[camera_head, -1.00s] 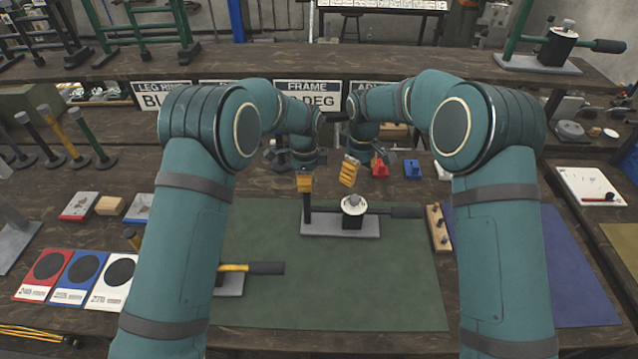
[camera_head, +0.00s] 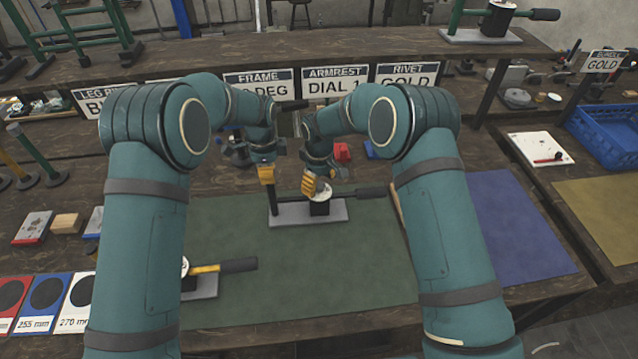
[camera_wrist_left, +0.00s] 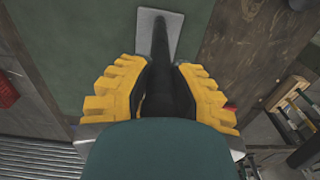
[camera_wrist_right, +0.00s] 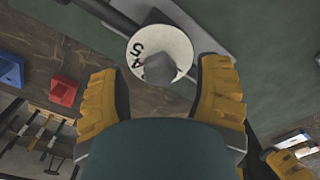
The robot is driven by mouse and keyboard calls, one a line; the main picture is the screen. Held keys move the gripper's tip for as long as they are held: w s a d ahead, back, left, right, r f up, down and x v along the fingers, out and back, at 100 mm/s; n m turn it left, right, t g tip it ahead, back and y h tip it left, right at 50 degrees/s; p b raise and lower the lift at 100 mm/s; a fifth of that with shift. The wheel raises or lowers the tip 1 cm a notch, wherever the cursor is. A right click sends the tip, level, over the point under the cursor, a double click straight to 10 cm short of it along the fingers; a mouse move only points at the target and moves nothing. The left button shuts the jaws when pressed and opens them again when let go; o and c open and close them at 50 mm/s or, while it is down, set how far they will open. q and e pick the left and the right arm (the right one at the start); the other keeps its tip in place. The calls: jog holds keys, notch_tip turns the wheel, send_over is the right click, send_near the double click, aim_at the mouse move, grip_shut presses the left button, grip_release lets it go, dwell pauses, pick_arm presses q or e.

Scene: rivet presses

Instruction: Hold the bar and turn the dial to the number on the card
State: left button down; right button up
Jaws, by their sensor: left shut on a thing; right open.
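The black upright bar (camera_head: 272,200) stands at the left end of a grey base plate (camera_head: 335,214) on the green mat. My left gripper (camera_head: 266,174) is shut on the bar, which runs between its yellow fingers in the left wrist view (camera_wrist_left: 165,85). The white dial (camera_wrist_right: 178,45) has a grey knob (camera_wrist_right: 160,69) and shows the digits 4 and 5. My right gripper (camera_wrist_right: 162,95) is open, its fingers spread on either side near the knob. In the head view its fingers partly hide the dial (camera_head: 323,192). The card (camera_head: 335,84) reads ARMREST DIAL 1.
A black lever handle (camera_head: 371,192) extends right from the dial's fixture. A second fixture with a yellow and black handle (camera_head: 225,266) lies at the mat's front left. Red (camera_head: 342,152) and blue blocks stand behind. The mat's front right (camera_head: 350,260) is clear.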

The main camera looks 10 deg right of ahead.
jog(key=shift+f, duration=0.35)
jog(key=shift+c, duration=0.2)
grip_shut()
